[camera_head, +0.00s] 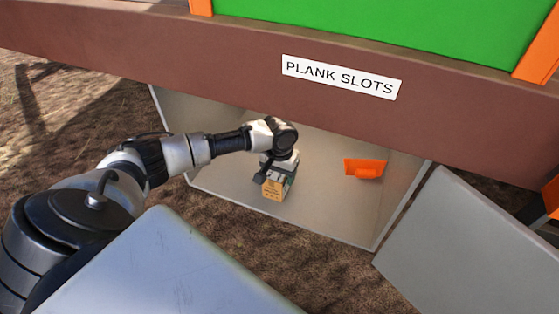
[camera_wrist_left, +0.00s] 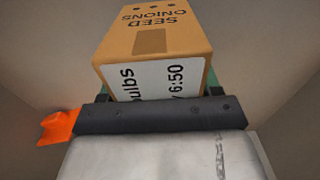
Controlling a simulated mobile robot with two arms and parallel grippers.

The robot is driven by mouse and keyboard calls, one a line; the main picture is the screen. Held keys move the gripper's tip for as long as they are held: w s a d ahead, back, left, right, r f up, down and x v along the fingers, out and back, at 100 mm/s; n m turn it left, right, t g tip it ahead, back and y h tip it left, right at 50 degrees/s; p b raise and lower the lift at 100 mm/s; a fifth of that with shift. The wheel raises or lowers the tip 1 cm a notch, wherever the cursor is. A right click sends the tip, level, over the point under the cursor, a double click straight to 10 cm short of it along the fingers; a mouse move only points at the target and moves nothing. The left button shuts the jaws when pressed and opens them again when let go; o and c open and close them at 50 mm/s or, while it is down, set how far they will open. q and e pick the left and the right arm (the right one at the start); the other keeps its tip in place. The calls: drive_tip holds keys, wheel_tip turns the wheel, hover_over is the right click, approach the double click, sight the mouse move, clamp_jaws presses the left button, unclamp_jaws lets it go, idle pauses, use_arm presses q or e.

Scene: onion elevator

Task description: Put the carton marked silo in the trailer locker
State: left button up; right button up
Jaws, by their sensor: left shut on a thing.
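My left gripper (camera_head: 281,170) is shut on a small tan carton (camera_head: 273,190) and holds it inside the open grey locker (camera_head: 325,205) under the trailer's brown beam. In the left wrist view, the carton (camera_wrist_left: 155,40) is beyond the dark gripper (camera_wrist_left: 152,115). Its top reads "SEED ONIONS", upside down, and a white label shows "bulbs" and "6:50". The word silo does not show on the visible faces. I cannot tell whether the carton touches the locker floor. My right gripper is not in view.
An orange object (camera_head: 365,167) is in the locker, right of the carton. A sign (camera_head: 342,78) reading "PLANK SLOTS" is on the brown beam (camera_head: 200,60) above. Bare locker floor lies between carton and orange object.

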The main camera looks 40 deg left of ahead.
use_arm(q)
drive_tip(key=o, duration=1.2)
wheel_tip(320, 180, up, 5)
drive_tip(key=shift+f+p, duration=0.15)
drive_tip(key=shift+p, duration=0.7)
drive_tip(key=shift+r+p, duration=0.4)
drive_tip(key=shift+r, duration=1.1)
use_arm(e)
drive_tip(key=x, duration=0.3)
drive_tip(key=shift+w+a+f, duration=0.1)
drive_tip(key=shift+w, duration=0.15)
use_arm(q)
drive_tip(key=shift+s+f, duration=0.1)
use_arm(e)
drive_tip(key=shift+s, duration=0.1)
